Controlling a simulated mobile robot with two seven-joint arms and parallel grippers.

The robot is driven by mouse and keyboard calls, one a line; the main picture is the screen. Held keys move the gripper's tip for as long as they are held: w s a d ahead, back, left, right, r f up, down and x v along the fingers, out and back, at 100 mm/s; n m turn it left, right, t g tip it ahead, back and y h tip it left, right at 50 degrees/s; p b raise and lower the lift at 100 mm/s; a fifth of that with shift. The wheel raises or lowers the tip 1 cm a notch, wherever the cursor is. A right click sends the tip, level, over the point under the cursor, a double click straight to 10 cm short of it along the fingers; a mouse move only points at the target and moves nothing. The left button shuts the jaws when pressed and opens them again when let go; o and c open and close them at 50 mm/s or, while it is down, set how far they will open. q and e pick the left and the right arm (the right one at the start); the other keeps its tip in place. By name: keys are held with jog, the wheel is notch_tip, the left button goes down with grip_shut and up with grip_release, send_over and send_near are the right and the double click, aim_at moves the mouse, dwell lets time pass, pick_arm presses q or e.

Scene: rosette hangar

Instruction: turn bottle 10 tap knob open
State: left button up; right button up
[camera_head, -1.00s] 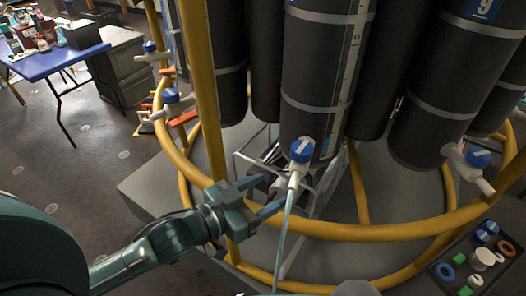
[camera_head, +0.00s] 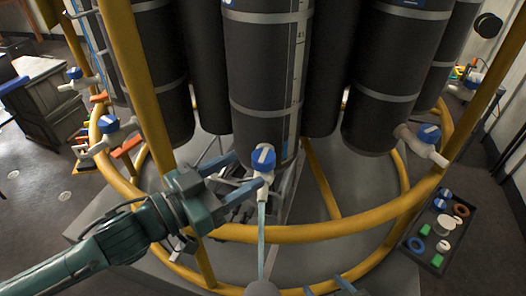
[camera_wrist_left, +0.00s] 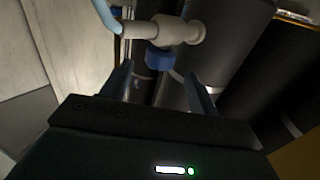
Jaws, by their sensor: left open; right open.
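A tap with a blue knob (camera_head: 263,158) sits low on the front black bottle (camera_head: 262,60); no number is readable. The knob has a white stripe. Its white tap body (camera_head: 262,181) points down, with a pale blue hose (camera_head: 262,232) hanging below. My left gripper (camera_head: 247,171) is open, its fingers reaching from the left to the tap. In the left wrist view the blue knob (camera_wrist_left: 158,60) and pale tap body (camera_wrist_left: 170,30) lie just past and between the open fingers (camera_wrist_left: 160,85). Contact cannot be told. My right gripper's blue fingertips (camera_head: 326,288) show at the bottom edge, apart and empty.
A yellow ring rail (camera_head: 270,235) runs around the bottles, with yellow uprights (camera_head: 140,90). Other blue-knobbed taps stand at left (camera_head: 108,124) and right (camera_head: 428,133). A dark tray (camera_head: 410,243) of small parts lies at right. A rounded grey thing (camera_head: 262,288) is at the bottom.

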aim_at(255, 164)
pick_arm(q)
jog(key=x, duration=0.6)
jog(key=shift+w+d+p, duration=0.1)
jog(key=shift+p, duration=0.3)
jog(key=c, duration=1)
